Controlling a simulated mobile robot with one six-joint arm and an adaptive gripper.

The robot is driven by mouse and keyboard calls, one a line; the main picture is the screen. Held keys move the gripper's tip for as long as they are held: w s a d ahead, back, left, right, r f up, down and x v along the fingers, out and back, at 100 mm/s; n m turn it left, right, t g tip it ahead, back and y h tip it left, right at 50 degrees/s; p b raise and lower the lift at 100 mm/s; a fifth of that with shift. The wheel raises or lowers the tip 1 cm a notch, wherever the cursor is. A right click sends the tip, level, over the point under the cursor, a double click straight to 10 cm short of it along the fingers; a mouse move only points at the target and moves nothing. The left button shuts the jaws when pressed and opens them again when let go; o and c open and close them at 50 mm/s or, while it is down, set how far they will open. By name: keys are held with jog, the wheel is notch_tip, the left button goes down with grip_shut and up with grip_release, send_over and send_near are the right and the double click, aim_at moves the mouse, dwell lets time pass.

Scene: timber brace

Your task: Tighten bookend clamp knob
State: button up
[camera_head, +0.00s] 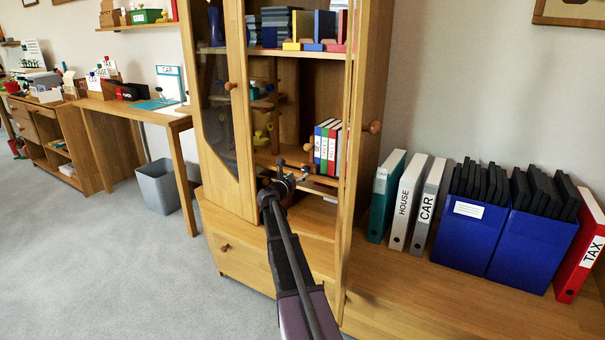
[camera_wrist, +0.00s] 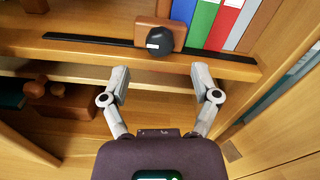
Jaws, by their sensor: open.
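The round black clamp knob (camera_wrist: 160,42) with a white mark sits on the front of a brown wooden bookend (camera_wrist: 151,30) in the wrist view. The bookend stands on a black rail (camera_wrist: 95,41) along a cabinet shelf, beside the row of coloured binders (camera_wrist: 215,22). My gripper (camera_wrist: 160,80) is open and empty, its fingers spread on either side below the knob and apart from it. In the head view my gripper (camera_head: 292,172) reaches into the open cabinet, in front of the shelf with the binders (camera_head: 327,143). The knob is too small to make out there.
The wooden cabinet (camera_head: 227,222) has an open door at right (camera_head: 372,100) and a glass door at left (camera_head: 221,90). A lower shelf with brown wooden pieces (camera_wrist: 60,100) lies below. Binders and blue file boxes (camera_head: 470,232) stand right.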

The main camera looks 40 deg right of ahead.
aim_at(305, 171)
jog(key=shift+x, duration=1.95)
jog(key=shift+c, duration=0.2)
grip_shut()
